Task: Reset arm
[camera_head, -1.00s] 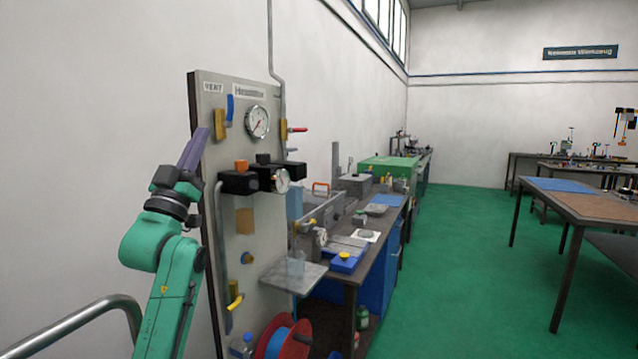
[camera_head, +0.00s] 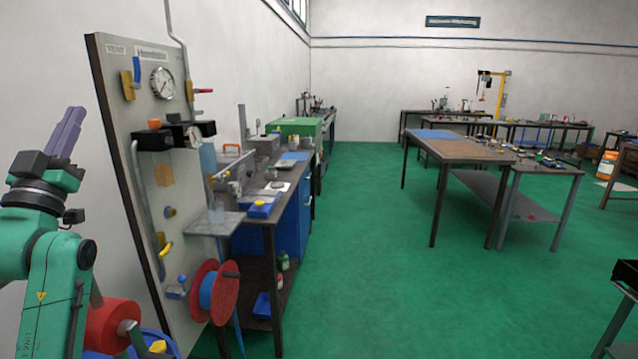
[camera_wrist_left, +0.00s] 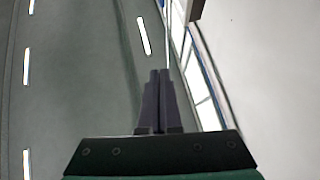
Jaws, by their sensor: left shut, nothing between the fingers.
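My left arm stands raised at the left edge of the head view, and its left gripper (camera_head: 66,130) points up in front of the white wall. The purple-grey fingers lie together with nothing between them. In the left wrist view the left gripper (camera_wrist_left: 160,85) shows its dark fingers closed side by side, pointing toward the ceiling and the high windows. The gripper is apart from the grey panel (camera_head: 130,235) to its right, which bears a gauge (camera_head: 162,83), valves and pipes. My right gripper is not in view.
A red reel (camera_head: 226,292) hangs low by the panel. A workbench (camera_head: 262,215) with tools and a green box (camera_head: 297,126) runs along the left wall. A table (camera_head: 455,147) stands at the right. The green floor (camera_head: 350,260) between them is clear.

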